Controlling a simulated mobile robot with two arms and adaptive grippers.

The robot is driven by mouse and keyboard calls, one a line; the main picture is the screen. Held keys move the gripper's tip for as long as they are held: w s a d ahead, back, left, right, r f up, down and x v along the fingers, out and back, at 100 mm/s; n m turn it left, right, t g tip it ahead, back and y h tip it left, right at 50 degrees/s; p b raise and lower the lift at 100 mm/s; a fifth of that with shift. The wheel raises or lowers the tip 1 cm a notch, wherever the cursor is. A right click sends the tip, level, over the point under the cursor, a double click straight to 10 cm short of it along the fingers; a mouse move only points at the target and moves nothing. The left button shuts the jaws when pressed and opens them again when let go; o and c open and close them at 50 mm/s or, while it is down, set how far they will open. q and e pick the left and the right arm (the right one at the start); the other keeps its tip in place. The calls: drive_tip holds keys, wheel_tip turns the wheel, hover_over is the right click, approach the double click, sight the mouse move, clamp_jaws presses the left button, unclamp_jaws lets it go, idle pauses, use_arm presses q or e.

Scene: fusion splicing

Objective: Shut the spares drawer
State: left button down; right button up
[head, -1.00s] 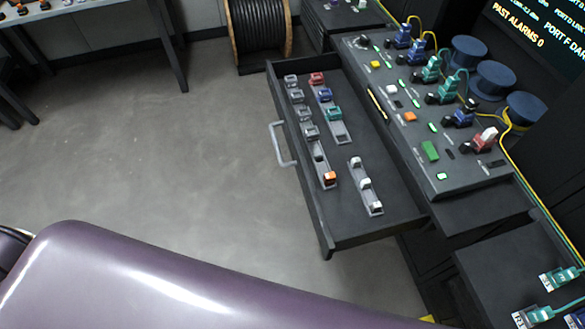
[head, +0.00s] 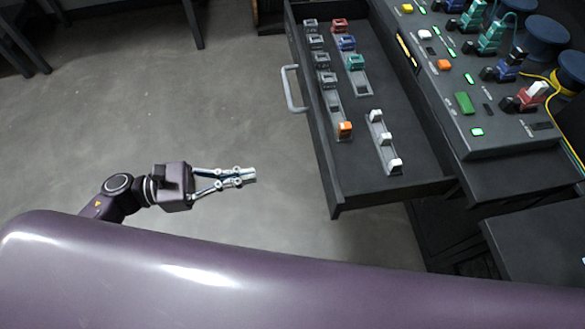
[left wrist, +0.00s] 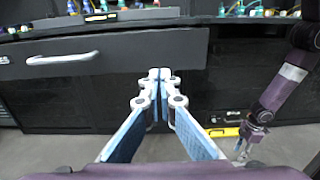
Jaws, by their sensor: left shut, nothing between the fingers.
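The spares drawer (head: 418,160) stands pulled out from the bench, holding connectors in grey strips. Its front faces left in the head view, with a pale bar handle (head: 290,88). In the left wrist view the dark drawer front (left wrist: 140,60) spans the upper left, with its handle (left wrist: 62,59) at left. My left gripper (head: 252,174) is shut and empty, apart from the drawer, left of its near front corner. Its fingertips (left wrist: 160,74) show before the front's right end in the wrist view. My right gripper (left wrist: 243,150) appears small at right there; its jaws are unclear.
The bench panel (head: 490,135) with plugs and lit buttons stands right of the drawer. Blue round spools (head: 548,30) sit behind it. A dark surface (head: 540,245) lies at lower right. The grey floor (head: 150,100) left of the drawer is clear.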

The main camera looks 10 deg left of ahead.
sight(322, 165)
use_arm(q)
drive_tip(key=p+x, duration=0.4)
drive_tip(key=x, duration=0.9)
drive_tip(key=shift+r, duration=0.1)
drive_tip(key=shift+w+d, duration=0.2)
drive_tip(key=shift+d, duration=0.25)
